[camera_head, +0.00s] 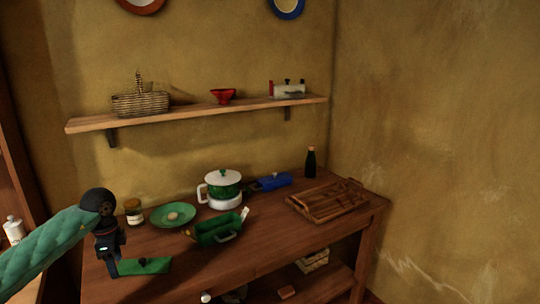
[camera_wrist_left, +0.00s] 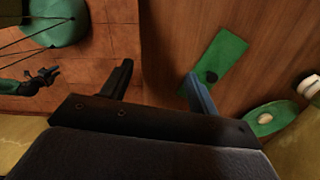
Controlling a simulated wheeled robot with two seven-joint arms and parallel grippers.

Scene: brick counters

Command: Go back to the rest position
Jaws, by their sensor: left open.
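My left gripper (camera_head: 112,268) hangs down at the left end of the wooden table (camera_head: 255,262), beside a flat green rectangular piece (camera_head: 150,265). In the left wrist view my left gripper (camera_wrist_left: 161,78) has its two fingers wide apart with nothing between them. The green piece (camera_wrist_left: 222,62) lies on the wood past the right finger, with a small dark round spot on it. What looks like my right gripper (camera_wrist_left: 45,76) shows small at the left of that view, over the tiled floor; its jaws are too small to read.
On the table stand a jar (camera_head: 133,212), a green plate (camera_head: 166,216) with a pale round item, a green box (camera_head: 217,230), a green-and-white pot (camera_head: 222,186), a blue item (camera_head: 274,182), a dark bottle (camera_head: 310,163) and a wooden tray (camera_head: 328,199). A wall shelf (camera_head: 200,113) hangs above.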

